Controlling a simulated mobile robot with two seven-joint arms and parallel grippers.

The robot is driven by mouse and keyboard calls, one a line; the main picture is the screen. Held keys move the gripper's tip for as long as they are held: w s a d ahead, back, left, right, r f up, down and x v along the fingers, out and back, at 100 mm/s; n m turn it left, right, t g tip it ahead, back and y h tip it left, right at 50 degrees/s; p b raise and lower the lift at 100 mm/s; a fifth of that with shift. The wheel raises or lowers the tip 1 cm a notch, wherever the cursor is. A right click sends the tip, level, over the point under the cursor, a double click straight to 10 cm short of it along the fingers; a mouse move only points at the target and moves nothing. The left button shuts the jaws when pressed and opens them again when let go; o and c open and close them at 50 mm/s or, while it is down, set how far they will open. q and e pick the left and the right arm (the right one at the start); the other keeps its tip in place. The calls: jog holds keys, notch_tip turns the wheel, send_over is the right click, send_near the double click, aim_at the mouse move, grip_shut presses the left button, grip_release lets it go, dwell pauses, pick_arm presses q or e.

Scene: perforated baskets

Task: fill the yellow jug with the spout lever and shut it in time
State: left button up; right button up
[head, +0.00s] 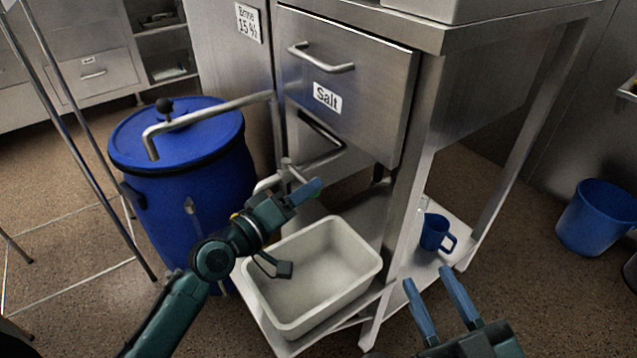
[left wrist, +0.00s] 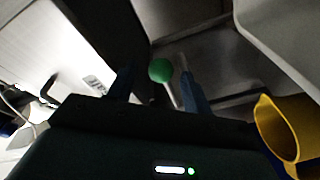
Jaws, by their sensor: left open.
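In the left wrist view, a lever with a round green knob (left wrist: 160,70) stands between the two fingers of my left gripper (left wrist: 158,78), which is open. I cannot tell whether a finger touches it. In the head view my left gripper (head: 307,189) is by the metal pipes below the Salt drawer, and my arm hides most of the jug. My right gripper (head: 428,277) is open and empty at the lower right.
A white tub (head: 372,268) sits on the low shelf under the pipes. A blue barrel (head: 170,215) with a bent pipe stands left. A blue mug (head: 433,232) is on the shelf by the table leg (head: 400,215). A blue bucket (head: 597,222) stands on the floor at right.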

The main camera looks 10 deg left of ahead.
pick_arm(q)
jog(key=shift+x, duration=2.25)
grip_shut()
